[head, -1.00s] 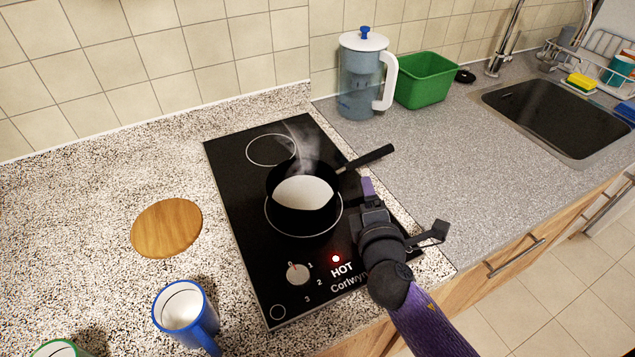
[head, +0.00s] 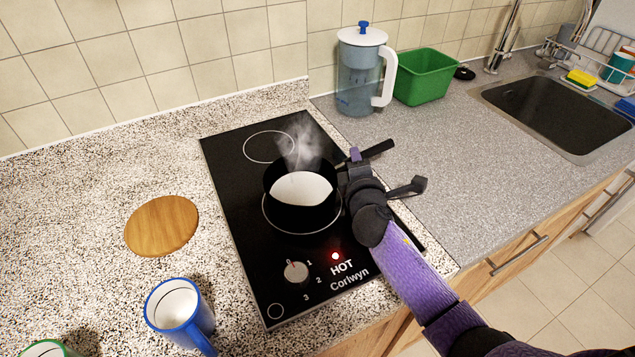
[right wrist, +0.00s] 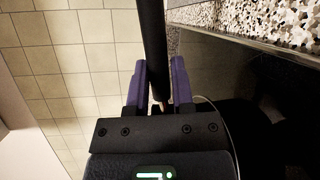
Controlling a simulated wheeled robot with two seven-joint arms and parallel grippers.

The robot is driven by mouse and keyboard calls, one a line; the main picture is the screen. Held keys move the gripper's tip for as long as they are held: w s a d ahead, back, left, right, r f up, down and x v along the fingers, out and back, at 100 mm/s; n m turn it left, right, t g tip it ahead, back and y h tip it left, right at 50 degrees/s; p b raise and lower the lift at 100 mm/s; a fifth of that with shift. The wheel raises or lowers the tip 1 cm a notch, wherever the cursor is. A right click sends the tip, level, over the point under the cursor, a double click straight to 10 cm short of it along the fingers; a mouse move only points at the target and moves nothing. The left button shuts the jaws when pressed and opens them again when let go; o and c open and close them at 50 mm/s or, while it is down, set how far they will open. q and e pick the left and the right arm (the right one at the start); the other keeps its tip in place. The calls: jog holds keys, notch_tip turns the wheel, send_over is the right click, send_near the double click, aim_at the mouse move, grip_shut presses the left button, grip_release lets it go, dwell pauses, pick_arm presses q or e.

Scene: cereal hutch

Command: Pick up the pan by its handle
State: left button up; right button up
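The black pan (head: 300,207) with white contents sits on the dark hob, and steam rises from it. Its black handle (head: 379,148) points to the upper right, past the hob's edge. My right gripper (head: 354,158) is at the handle and hides its middle part in the head view. In the right wrist view, the handle (right wrist: 154,50) runs between the two purple fingers (right wrist: 158,85), with a narrow gap showing beside it, so the fingers look open around it. My left gripper is not in view.
The hob (head: 232,200) has a knob (head: 296,271) and a lit red light by "HOT". A wooden disc (head: 162,226) and blue mug (head: 179,312) are at left. A jug (head: 357,80) and green bin (head: 424,77) stand behind; the grey counter (head: 450,180) at right is clear.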

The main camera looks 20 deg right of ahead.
grip_shut()
dwell(1.0)
